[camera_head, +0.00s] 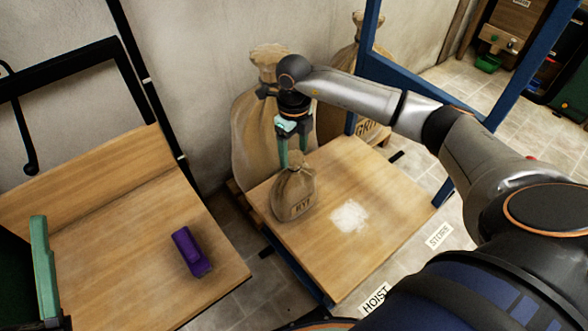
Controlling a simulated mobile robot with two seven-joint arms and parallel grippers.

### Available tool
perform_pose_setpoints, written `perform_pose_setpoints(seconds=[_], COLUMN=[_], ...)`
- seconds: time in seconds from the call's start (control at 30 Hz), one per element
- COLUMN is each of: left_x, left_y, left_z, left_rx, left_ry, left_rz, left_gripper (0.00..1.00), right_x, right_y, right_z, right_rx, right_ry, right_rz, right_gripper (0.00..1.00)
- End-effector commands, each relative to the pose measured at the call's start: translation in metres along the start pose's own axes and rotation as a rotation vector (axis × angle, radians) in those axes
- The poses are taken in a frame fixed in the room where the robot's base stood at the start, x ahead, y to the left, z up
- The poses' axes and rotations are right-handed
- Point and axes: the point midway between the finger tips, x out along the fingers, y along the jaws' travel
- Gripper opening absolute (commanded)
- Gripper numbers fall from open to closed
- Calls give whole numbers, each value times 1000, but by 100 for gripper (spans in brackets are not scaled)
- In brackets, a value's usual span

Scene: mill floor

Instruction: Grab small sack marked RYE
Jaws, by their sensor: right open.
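The small sack (293,197) is brown and tied at the neck, with dark lettering on its front that looks like RYE. It stands upright on a low wooden platform (375,235), near the platform's left edge. My right gripper (293,158) points down at the sack's tied top. Its teal fingers are open, with their tips at about the height of the neck. The sack still rests on the boards. I cannot tell whether the fingers touch the cloth.
Big sacks (252,150) stand behind the platform by the wall, one marked GRIT or similar. White powder (349,217) lies on the platform. A wooden table (120,255) at left holds a purple object (190,251). Blue posts (480,112) frame the platform. Floor signs read HOIST (376,298) and STORE (438,236).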

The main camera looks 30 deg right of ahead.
Motion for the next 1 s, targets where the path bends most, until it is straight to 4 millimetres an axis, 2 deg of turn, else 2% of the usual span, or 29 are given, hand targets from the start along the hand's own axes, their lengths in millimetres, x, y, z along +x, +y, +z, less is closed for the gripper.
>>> perform_pose_setpoints(seconds=[0.03,0.2,0.47,1.0], left_x=[-1,0,0,0], left_y=[1,1,0,1], left_z=[-7,-25,-27,-27], left_rx=[10,29,31,30], left_ry=[35,106,116,114], left_rz=[3,9,10,10], left_gripper=[50,50,50,50], right_x=[10,21,21,21], right_y=[0,0,0,0], right_z=[-1,0,0,0], right_rx=[1,0,0,0], right_ry=[3,0,0,-1], right_rz=[0,1,1,1], right_gripper=[74,74,74,14])
